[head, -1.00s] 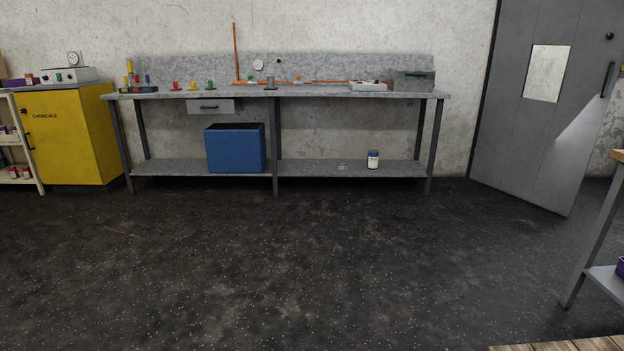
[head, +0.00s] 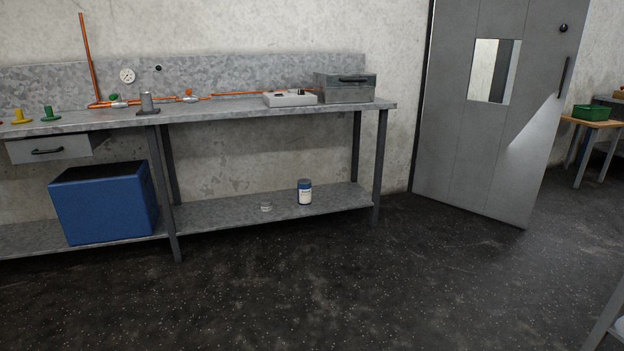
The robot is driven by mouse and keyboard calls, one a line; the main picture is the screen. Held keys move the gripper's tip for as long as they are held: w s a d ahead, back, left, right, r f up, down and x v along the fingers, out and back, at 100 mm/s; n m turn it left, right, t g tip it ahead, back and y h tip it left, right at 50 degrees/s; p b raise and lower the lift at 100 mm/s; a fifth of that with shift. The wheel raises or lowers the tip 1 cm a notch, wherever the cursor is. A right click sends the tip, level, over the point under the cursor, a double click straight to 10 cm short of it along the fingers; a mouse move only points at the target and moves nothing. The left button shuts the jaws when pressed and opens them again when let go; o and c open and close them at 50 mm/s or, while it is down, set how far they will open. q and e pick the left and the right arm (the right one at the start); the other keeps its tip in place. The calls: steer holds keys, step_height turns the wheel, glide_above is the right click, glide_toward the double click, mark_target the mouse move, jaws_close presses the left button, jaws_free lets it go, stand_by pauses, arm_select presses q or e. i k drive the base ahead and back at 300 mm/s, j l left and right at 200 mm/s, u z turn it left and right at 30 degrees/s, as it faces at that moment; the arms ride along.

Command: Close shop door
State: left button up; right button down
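The shop door (head: 478,150) is grey, with a small window (head: 495,71) and a dark vertical handle (head: 562,77) near its right edge. A round dark knob or lock (head: 563,28) sits above the handle. The door stands open, swung out from the wall, its left edge at the dark frame and its right edge out over the floor. Another part of the room shows to the right of the door. Neither of my grippers is in view.
A grey metal workbench (head: 225,113) runs along the wall on the left, with a blue bin (head: 104,203) and a jar (head: 304,192) on its lower shelf. A wooden table with a green crate (head: 589,112) stands at the right. The dark floor (head: 400,290) before the door is clear.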

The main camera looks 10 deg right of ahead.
mark_target(490, 159)
steer(key=i+l+z, duration=0.35)
steer(key=i, duration=0.25)
steer(key=i+z, duration=0.4)
steer(key=i, duration=0.25)
steer(key=i+z, duration=0.35)
steer(key=i, duration=0.3)
steer(key=i+j+z, duration=0.4)
steer(key=i, duration=0.2)
steer(key=i+z, duration=0.45)
steer(key=i, duration=1.5)
